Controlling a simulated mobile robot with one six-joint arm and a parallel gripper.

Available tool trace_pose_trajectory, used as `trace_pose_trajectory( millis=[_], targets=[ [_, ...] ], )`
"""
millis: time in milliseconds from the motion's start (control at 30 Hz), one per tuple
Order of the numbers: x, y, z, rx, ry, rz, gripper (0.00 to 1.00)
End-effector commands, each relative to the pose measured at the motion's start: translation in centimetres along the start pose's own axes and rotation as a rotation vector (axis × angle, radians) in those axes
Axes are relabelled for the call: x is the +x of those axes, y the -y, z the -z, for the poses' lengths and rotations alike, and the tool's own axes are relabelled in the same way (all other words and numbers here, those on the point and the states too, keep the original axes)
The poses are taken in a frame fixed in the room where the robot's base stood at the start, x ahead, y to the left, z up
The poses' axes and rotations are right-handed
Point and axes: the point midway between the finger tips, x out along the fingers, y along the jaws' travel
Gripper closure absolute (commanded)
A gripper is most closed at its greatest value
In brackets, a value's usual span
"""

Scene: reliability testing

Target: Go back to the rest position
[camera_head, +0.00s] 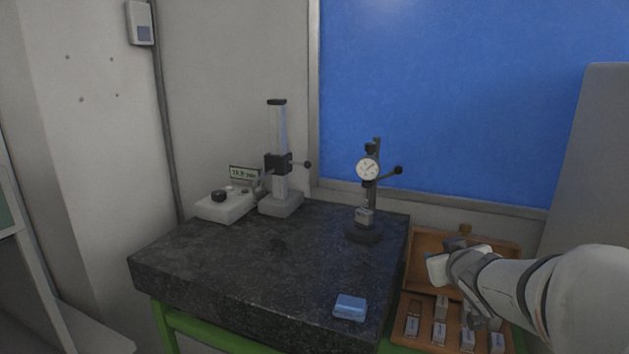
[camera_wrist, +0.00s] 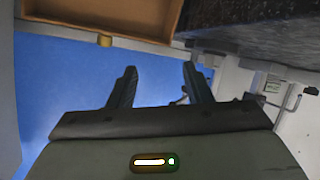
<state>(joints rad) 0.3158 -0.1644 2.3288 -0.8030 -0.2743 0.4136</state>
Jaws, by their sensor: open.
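My gripper (camera_wrist: 158,80) shows in the wrist view with its two dark fingers spread apart and nothing between them. In the head view my white arm comes in from the right, and its wrist end is over the open wooden case (camera_head: 416,262). The fingers are hard to make out there. The case also shows at the top of the wrist view (camera_wrist: 120,14). The wrist view is turned over, with the blue panel (camera_wrist: 60,85) behind the fingers.
A dark granite table (camera_head: 270,262) on a green frame holds a dial gauge stand (camera_head: 368,185), a height gauge (camera_head: 279,165) with a white display box (camera_head: 224,207), and a blue block (camera_head: 350,307) near its front edge. Several metal blocks sit in the case. The table's middle is clear.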

Motion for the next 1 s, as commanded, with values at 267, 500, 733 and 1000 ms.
trace_pose_trajectory(
  millis=[267, 500, 733, 1000],
  targets=[
    [-7.7, 4.4, -7.3, 0.116, 0.439, -0.069, 0.55],
    [-15.7, 11.1, -13.0, 0.174, 0.784, 0.104, 0.55],
    [-18.8, 13.4, -14.6, 0.186, 0.901, 0.2, 0.55],
    [-18.9, 13.4, -14.6, 0.186, 0.904, 0.201, 0.55]
  ],
)
